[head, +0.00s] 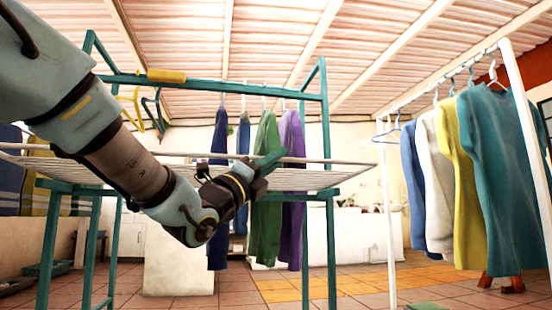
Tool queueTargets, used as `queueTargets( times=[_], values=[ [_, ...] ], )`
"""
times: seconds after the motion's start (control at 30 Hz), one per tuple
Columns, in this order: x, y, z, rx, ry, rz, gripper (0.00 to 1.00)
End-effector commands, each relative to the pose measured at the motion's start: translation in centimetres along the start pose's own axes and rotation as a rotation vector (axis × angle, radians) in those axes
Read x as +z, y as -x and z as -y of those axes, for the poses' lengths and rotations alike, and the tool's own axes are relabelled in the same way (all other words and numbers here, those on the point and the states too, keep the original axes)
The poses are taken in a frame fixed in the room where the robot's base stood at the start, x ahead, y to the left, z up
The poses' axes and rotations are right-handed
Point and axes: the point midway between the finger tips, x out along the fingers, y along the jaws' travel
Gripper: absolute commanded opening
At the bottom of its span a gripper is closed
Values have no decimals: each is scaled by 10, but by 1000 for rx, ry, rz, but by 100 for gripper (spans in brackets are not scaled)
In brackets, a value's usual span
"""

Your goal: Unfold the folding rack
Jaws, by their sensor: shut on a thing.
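The folding rack has a teal frame (328,230) and a pale wire panel (318,180), which lies about level across the middle of the view. A yellow grip (166,76) sits on the upper teal bar. My gripper (269,162) is at the panel, right of the picture's middle, with my arm reaching in from the upper left. It is shut on the wire panel. The wrist hides the exact point of contact and part of the panel behind it.
At the right, a white rail stand (390,220) holds several shirts, including a teal one (492,170). Trousers, among them a green pair (266,180), hang behind the rack. Tiled floor (350,285) shows open between the rack and the stand.

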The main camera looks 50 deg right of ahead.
Motion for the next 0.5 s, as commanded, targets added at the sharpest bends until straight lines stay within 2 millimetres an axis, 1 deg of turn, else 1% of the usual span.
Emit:
queueTargets(
  times=[0.03,0.2,0.5],
  values=[
    [-2,4,-3,-2,-2,3,0],
    [-6,8,-6,-4,-2,3,0],
    [-8,8,-6,-5,-1,2,0]
  ],
)
